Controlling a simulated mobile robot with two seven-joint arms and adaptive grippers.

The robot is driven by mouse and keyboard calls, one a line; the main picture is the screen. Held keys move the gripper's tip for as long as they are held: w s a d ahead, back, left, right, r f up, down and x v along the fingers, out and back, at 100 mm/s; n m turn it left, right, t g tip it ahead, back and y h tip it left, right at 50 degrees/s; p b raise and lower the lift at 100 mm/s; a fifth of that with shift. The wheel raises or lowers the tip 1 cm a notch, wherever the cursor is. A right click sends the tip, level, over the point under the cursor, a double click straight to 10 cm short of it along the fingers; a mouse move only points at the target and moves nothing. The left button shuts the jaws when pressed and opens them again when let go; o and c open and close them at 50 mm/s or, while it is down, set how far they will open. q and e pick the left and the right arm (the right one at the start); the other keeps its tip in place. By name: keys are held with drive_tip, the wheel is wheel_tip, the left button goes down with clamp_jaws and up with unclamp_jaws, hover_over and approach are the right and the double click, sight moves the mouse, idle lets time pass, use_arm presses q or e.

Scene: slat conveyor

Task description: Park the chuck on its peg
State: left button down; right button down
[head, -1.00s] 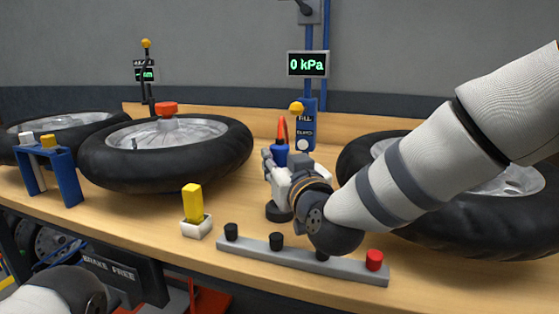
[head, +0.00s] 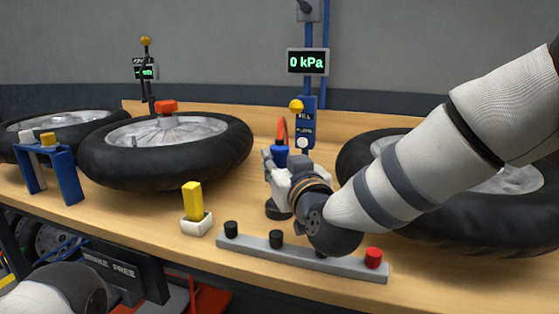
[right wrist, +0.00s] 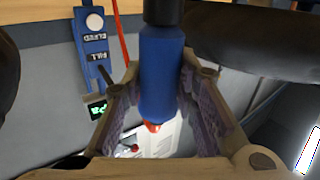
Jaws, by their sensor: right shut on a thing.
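The chuck is a blue cylinder (head: 280,153) with a red hose rising from its top. My right gripper (head: 275,172) is shut on it and holds it upright over the bench, behind the grey strip. In the right wrist view the chuck (right wrist: 160,75) sits between both fingers, with a black cylindrical part (right wrist: 163,10) at one end. In the head view a dark round foot (head: 278,211) shows below the gripper. My left gripper is out of view.
A grey strip (head: 330,264) with black pegs and a red one (head: 373,257) runs along the front edge. A yellow block (head: 193,200) in a white holder stands left of it. Tyres (head: 165,170) lie on both sides. A blue post with a yellow knob (head: 296,106) stands behind.

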sight(279, 140)
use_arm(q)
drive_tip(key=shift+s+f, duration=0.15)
use_arm(e)
drive_tip(key=shift+f, duration=0.55)
drive_tip(key=c, duration=1.2)
unclamp_jaws()
wheel_tip(279, 140, up, 7)
drive_tip(key=shift+f+p, duration=0.1)
drive_tip(key=shift+p, duration=1.15)
drive_tip(key=shift+r+p, duration=0.6)
drive_tip(key=shift+r, duration=1.6)
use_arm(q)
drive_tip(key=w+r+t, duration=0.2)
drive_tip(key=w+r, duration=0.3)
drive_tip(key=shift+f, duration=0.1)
use_arm(e)
drive_tip(key=shift+f, duration=0.15)
